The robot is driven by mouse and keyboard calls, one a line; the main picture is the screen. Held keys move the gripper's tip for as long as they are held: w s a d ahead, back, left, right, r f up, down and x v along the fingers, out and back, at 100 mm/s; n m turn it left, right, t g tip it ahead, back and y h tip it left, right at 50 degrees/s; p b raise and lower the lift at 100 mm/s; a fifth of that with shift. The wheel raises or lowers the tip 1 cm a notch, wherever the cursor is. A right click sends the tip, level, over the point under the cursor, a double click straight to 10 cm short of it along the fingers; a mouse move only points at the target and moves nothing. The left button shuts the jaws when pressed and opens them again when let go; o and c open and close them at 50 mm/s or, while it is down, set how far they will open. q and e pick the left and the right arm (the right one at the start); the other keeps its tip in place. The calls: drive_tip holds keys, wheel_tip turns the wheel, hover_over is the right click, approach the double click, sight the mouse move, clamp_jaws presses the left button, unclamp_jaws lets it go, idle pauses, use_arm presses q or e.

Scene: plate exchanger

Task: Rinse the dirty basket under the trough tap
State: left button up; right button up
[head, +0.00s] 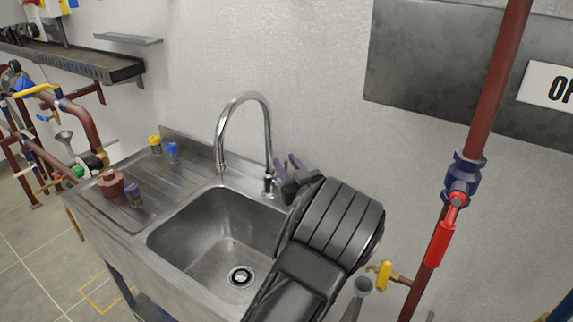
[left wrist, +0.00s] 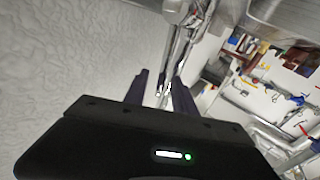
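The steel tap (head: 245,97) curves up over the sink basin (head: 205,235) of the trough; no water shows. My left gripper (head: 288,162) is right beside the tap's base. Its two dark purple fingers are apart. In the left wrist view my left gripper (left wrist: 165,92) is open, with thin metal parts of the tap (left wrist: 178,45) showing between and beyond its fingers; contact cannot be told. A rust-brown, stubby object (head: 111,184) on the drainboard may be the dirty basket; its details are too small to tell. My right gripper is not in view.
A brown pipe (head: 487,100) with a red-handled valve rises at right. The wall is close behind.

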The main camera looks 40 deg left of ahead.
use_arm(q)
drive_tip(key=v, duration=0.7)
drive_tip(key=shift+s+d+b, duration=0.15)
drive_tip(key=shift+d+b, duration=0.2)
drive_tip(key=shift+b, duration=0.1)
